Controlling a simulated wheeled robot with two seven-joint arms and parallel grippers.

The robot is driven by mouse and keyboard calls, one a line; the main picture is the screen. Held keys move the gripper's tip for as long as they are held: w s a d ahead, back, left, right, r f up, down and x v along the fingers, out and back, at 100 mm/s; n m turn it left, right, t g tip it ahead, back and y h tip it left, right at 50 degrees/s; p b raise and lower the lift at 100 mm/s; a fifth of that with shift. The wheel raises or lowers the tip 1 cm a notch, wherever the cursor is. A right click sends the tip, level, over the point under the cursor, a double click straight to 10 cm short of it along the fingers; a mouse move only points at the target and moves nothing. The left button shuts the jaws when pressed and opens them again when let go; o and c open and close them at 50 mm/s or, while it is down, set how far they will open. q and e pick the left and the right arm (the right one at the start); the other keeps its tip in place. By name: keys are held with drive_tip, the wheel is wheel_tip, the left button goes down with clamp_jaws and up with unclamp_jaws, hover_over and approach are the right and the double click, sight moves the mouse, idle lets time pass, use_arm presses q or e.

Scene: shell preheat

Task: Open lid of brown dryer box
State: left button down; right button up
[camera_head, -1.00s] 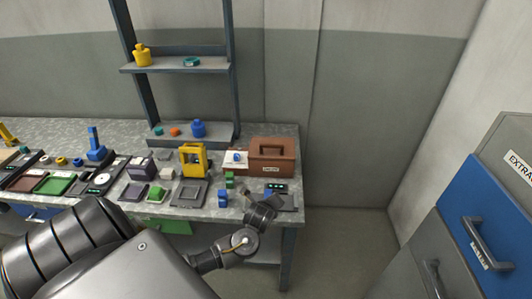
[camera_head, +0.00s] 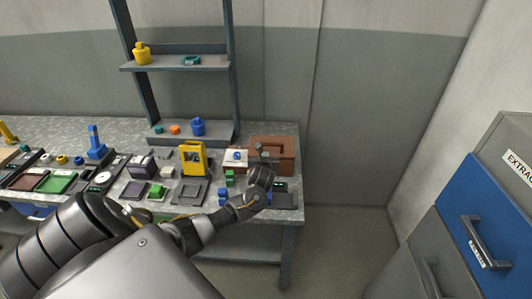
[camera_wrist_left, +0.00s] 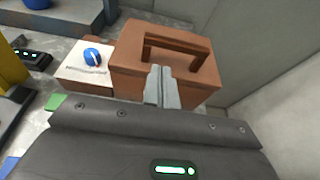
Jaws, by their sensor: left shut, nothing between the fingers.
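The brown dryer box (camera_head: 286,163) stands at the right back end of the workbench. Its brown lid, with a raised bar handle, lies flat and closed in the left wrist view (camera_wrist_left: 199,47). My left gripper (camera_head: 259,147) is in front of the box, its fingers overlapping the box's front in the head view. In the left wrist view its fingertips (camera_wrist_left: 160,72) are together and empty, just in front of the handle; I cannot tell whether they touch the lid. My right gripper is not in view.
A white panel with a blue knob (camera_wrist_left: 92,55) adjoins the box on its left. Right of the bench is open floor, then blue and grey drawers (camera_head: 490,215).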

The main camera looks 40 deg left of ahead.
use_arm(q)
drive_tip(key=shift+x, duration=2.35)
